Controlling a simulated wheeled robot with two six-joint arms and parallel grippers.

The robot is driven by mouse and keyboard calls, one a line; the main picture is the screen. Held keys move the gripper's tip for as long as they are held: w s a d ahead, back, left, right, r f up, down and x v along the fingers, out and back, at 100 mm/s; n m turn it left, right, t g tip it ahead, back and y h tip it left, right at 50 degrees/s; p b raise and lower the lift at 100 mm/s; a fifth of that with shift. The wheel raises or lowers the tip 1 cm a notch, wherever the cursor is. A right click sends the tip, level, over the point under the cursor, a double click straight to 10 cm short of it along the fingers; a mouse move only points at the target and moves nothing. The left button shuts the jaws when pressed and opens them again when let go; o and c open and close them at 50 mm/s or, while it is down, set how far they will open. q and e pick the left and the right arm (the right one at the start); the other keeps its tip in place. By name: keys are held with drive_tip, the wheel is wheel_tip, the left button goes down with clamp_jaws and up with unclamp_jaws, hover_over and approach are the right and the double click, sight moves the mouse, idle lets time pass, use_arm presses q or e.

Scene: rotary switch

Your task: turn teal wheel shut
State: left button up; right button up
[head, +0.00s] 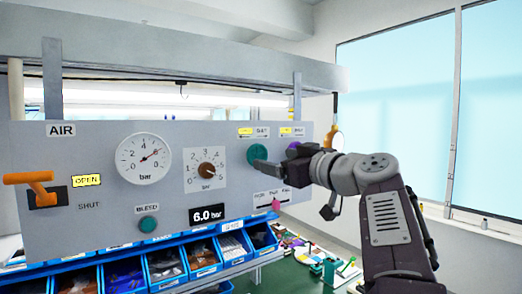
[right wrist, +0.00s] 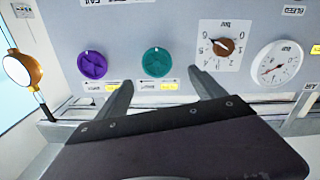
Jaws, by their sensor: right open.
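The teal wheel (head: 257,153) is a round knob on the upper right of the grey panel (head: 110,221). In the right wrist view, where the panel appears upside down, the teal wheel (right wrist: 157,62) has a small white mark at its rim. My right gripper (head: 276,161) is open and empty in front of the panel, just right of the teal wheel in the head view. In the right wrist view its fingers (right wrist: 161,78) spread to either side of the wheel, seemingly short of it; contact is unclear. My left gripper is out of view.
A purple wheel (right wrist: 92,65) sits beside the teal one, partly hidden by my gripper in the head view. A dial with a brown knob (head: 207,169), a gauge (head: 143,158), a bleed button (head: 148,224) and an orange lever (head: 29,178) are farther left. Blue bins (head: 165,265) stand below.

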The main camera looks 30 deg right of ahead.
sight(259, 155)
drive_tip(key=w+p, duration=0.3)
drive_tip(key=w, duration=0.4)
drive_tip(key=shift+d+p, duration=0.2)
drive_tip(key=shift+p, duration=0.1)
drive_tip(key=shift+w+a+f, duration=0.1)
drive_tip(key=shift+w+a, duration=0.05)
drive_tip(key=shift+w, duration=0.1)
drive_tip(key=shift+a, duration=0.2)
drive_tip(key=shift+d, duration=0.15)
drive_tip(key=c, duration=1.4)
